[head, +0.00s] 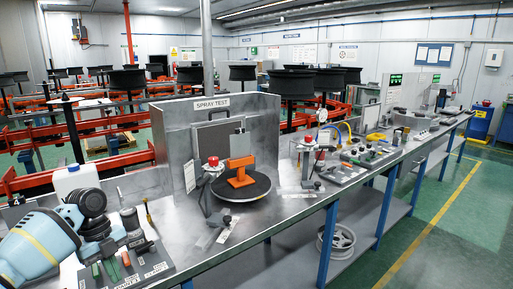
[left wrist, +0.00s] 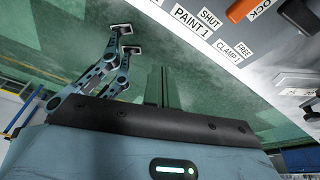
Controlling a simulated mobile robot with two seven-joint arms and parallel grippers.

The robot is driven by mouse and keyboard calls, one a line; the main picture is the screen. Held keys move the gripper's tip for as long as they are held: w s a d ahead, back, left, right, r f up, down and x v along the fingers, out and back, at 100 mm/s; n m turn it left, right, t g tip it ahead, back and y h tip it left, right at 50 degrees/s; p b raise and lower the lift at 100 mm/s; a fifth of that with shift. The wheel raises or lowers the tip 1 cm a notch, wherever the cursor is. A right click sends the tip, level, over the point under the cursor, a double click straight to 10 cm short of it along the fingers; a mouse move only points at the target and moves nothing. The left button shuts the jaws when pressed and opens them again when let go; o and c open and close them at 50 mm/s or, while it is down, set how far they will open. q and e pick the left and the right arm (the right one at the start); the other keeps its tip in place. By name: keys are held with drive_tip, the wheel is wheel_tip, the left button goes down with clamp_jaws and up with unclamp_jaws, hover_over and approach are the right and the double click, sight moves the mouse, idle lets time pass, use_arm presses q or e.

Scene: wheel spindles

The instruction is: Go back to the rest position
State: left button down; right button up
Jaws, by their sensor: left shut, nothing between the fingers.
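My left arm comes in at the lower left of the head view, its blue-and-white link over the near-left end of the bench (head: 270,222). The gripper's fingers cannot be made out there. In the left wrist view my left gripper (left wrist: 126,40) is shut and empty, its two fingertips close together. Green floor shows behind the fingers, and the labelled bench edge is to their right. My right gripper is in neither view.
A grey spray test booth (head: 169,130) stands on the bench, with an orange fixture (head: 240,172) on a dark turntable (head: 241,187). A labelled panel (head: 150,266) with small levers lies near my left arm. A white bottle (head: 74,180) stands behind the arm. Green floor (head: 450,225) is clear at right.

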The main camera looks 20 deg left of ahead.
use_arm(q)
drive_tip(key=s+d+f+n+t, duration=0.2)
drive_tip(key=s+d+f+n, duration=0.2)
drive_tip(key=d+f, duration=0.7)
drive_tip(key=s+d+f+n+t, duration=0.2)
drive_tip(key=s+d+f+n, duration=0.35)
drive_tip(key=f, duration=0.95)
drive_tip(key=s+d+r+n+t+y+p, duration=0.1)
drive_tip(key=s+d+n+t, duration=0.5)
drive_tip(key=s+d+n, duration=0.3)
drive_tip(key=s+d, duration=0.4)
drive_tip(key=s, duration=0.3)
drive_tip(key=shift+s+r+n+p, duration=0.15)
drive_tip(key=shift+s+n+p, duration=0.1)
drive_tip(key=shift+n+p, duration=0.1)
drive_tip(key=c, duration=1.4)
unclamp_jaws()
drive_tip(key=shift+c, duration=0.2)
drive_tip(key=shift+o, duration=0.4)
drive_tip(key=shift+a, duration=0.1)
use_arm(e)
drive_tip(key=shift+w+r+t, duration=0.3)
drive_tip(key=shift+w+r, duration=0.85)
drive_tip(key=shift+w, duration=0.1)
